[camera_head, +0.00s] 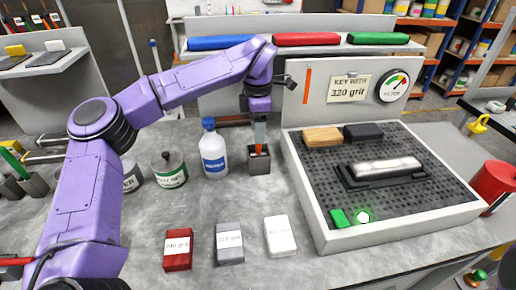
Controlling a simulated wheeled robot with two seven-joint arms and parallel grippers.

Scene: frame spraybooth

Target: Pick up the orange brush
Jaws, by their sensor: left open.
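The orange brush (260,134) stands upright in a small dark square cup (259,163) near the middle of the bench. Its lower end is hidden inside the cup. My left gripper (259,118) points down directly above the brush, with its open jaws at the top of the handle. The jaws are small in the picture, and I cannot tell whether they touch the handle. My right gripper is out of view.
A white bottle with a blue cap (213,150) stands close left of the cup, and a green-labelled can (170,170) is further left. The booth tray (300,190) rises to the right. Red (178,250), grey (229,243) and white (279,236) blocks lie in front.

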